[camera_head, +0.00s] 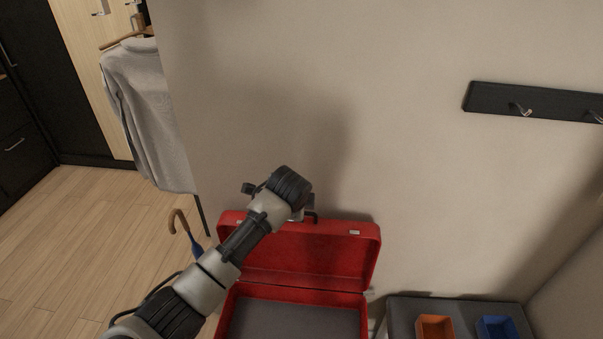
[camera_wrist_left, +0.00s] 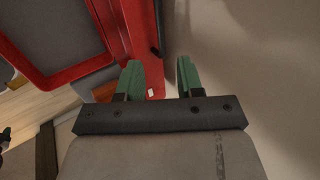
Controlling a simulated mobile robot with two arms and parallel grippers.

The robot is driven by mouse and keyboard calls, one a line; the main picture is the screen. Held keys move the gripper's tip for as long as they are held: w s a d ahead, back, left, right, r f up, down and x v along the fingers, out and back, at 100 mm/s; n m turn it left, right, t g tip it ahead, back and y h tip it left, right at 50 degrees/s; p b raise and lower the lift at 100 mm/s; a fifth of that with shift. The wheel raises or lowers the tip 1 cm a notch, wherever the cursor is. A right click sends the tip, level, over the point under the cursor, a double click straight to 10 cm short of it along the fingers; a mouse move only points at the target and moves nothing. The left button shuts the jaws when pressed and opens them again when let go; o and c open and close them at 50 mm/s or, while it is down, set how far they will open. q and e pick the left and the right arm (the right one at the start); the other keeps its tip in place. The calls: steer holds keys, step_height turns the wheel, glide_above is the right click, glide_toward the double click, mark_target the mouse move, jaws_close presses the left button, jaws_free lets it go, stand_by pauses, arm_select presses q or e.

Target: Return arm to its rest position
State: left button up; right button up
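My left arm (camera_head: 225,261) reaches in from the lower left, in front of an open red suitcase (camera_head: 310,252). Its wrist is in front of the raised lid, near the wall, and the fingers are hidden in the head view. In the left wrist view, the two green fingertips of my left gripper (camera_wrist_left: 159,78) stand apart with nothing between them. The red suitcase also shows there (camera_wrist_left: 125,30), beyond the fingers and to the left.
A beige wall (camera_head: 400,100) stands close behind, with a dark hook rail (camera_head: 540,102). A grey garment (camera_head: 148,115) and an umbrella (camera_head: 188,232) are at left. An orange tray (camera_head: 436,327) and a blue tray (camera_head: 497,328) sit on a dark bench at lower right.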

arm_select(q)
steer(key=s+a+f+n+g, duration=0.1)
steer(key=s+a+f+n, duration=0.25)
steer(key=s, duration=0.55)
steer(key=s+a+f+n+h, duration=0.1)
steer(key=s+a+f+n, duration=0.2)
steer(key=s, duration=0.6)
steer(key=s+a+f+n+g, duration=0.1)
steer(key=s+a+f+n, duration=0.3)
steer(key=s, duration=0.6)
steer(key=s+a+r+n+g+y, duration=0.1)
steer(key=s+a+r+n, duration=0.15)
steer(key=s, duration=0.35)
steer(key=s+a+r+n, duration=0.1)
steer(key=s+r+n, duration=0.15)
steer(key=s, duration=0.35)
step_height(320, 180, down, 28)
steer(key=g+b, duration=0.1)
steer(key=b, duration=0.1)
steer(key=s+a+f+g+b, duration=0.1)
steer(key=s+a+f+b, duration=0.1)
steer(key=s+f, duration=1.4)
step_height(320, 180, down, 3)
steer(key=shift+s+a+f+g+b, duration=0.2)
steer(key=shift+s+a+g+b, duration=0.15)
steer(key=shift+a, duration=0.15)
